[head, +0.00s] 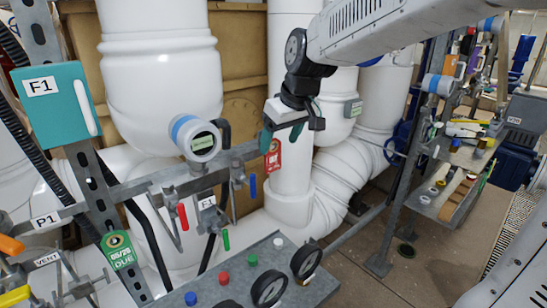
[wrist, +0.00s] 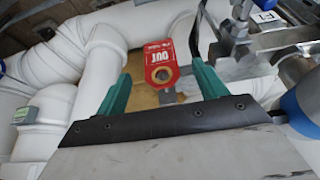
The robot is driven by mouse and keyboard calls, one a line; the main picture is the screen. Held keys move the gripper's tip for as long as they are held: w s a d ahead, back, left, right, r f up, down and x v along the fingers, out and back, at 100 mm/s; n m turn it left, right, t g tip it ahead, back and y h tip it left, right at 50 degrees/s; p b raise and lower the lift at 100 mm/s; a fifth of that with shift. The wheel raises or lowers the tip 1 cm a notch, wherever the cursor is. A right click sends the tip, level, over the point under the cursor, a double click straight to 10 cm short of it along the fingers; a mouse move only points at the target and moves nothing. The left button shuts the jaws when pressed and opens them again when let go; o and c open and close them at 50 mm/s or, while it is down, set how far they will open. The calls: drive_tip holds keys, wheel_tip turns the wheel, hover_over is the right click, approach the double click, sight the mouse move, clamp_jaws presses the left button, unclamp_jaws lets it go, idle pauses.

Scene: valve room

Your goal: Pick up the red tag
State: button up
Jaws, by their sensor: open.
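The red tag (head: 273,160) hangs upright at the right end of a grey metal rail, in front of a white pipe in the head view. In the wrist view the red tag (wrist: 160,52) shows white lettering and a hole, and it lies between the two green fingers, with gaps on both sides. My gripper (head: 282,138) is open and empty, just above and beside the tag in the head view. In the wrist view my gripper (wrist: 163,84) has its fingers spread wide around the tag's outline. How far the tag is beyond the fingertips I cannot tell.
A grey rail (head: 140,185) carries a gauge (head: 195,138) and small coloured valve handles left of the tag. A green tag (head: 118,250) hangs at lower left. A panel with buttons and dials (head: 235,275) stands below. Large white pipes (head: 160,80) fill the back.

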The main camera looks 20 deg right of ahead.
sight(274, 155)
drive_tip(key=x, duration=0.7)
drive_tip(key=shift+w, duration=0.15)
drive_tip(key=c, duration=0.9)
